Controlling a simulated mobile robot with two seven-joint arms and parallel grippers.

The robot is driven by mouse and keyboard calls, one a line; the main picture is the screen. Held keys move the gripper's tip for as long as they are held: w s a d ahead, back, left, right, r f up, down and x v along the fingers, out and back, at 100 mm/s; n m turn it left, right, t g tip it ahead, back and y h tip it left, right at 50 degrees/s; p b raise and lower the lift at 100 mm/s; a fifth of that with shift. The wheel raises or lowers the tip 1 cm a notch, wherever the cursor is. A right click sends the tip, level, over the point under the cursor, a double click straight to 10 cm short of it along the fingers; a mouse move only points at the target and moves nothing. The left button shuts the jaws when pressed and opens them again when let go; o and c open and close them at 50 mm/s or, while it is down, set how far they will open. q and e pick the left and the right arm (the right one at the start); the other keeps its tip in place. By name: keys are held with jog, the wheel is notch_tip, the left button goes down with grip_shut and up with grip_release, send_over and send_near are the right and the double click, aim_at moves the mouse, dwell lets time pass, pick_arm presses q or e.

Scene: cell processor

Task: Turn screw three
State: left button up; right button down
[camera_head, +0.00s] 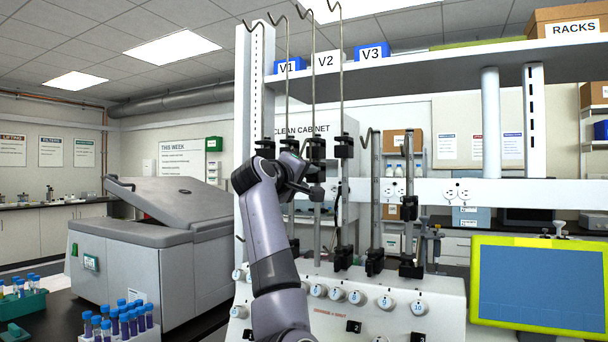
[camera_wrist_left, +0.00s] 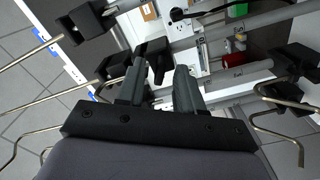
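Several black clamps with screws sit on upright metal rods with hooked tops. Upper clamps (camera_head: 317,148) and (camera_head: 344,147) show in the head view, and lower clamps (camera_head: 343,257) and (camera_head: 375,262) sit further down. No screw bears a readable number, so I cannot tell which is screw three. My left gripper (camera_head: 306,184) is raised among the rods, by the upper clamps. In the left wrist view my left gripper (camera_wrist_left: 160,72) has its fingers apart, tips close to a black clamp (camera_wrist_left: 152,50); I cannot tell whether they touch. My right gripper is not in view.
A white unit with numbered knobs (camera_head: 337,294) stands below the rods. A shelf (camera_head: 430,68) with boxes V1, V2 and V3 hangs above. A green-framed screen (camera_head: 538,283) is at right. A centrifuge (camera_head: 150,235) and blue-capped tubes (camera_head: 122,322) are at left.

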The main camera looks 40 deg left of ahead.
pick_arm(q)
grip_shut()
dwell(0.3)
jog(key=m, duration=0.5)
jog(key=shift+a+m, duration=0.1)
jog(key=shift+m, duration=0.2)
jog(key=m, duration=0.6)
dwell(0.4)
grip_release()
